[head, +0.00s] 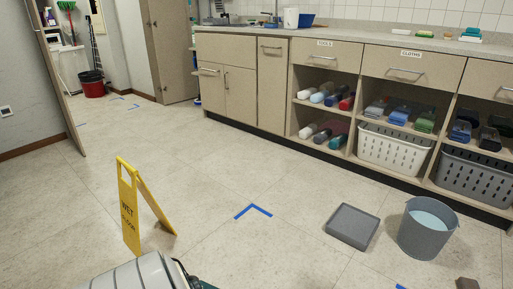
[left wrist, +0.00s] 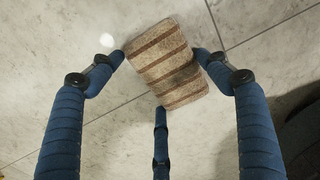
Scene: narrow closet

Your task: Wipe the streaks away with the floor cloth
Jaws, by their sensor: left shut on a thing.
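The floor cloth (left wrist: 168,62), a folded pad with brown and cream stripes, shows in the left wrist view. My left gripper (left wrist: 160,60) has blue ribbed fingers and is shut on the cloth, with two fingertips at its sides and a third below it. Pale floor tiles lie behind the cloth; I cannot tell whether it touches them. I cannot make out any streaks on the floor in either view. Neither gripper can be made out in the head view, and my right gripper is not in view.
A yellow wet-floor sign (head: 130,205) stands at left. A grey tray (head: 352,226) and a bucket of water (head: 427,230) stand at right. Cabinets (head: 330,85) line the back. Blue corner tape (head: 253,211) marks the open floor. A red bin (head: 93,84) is far left.

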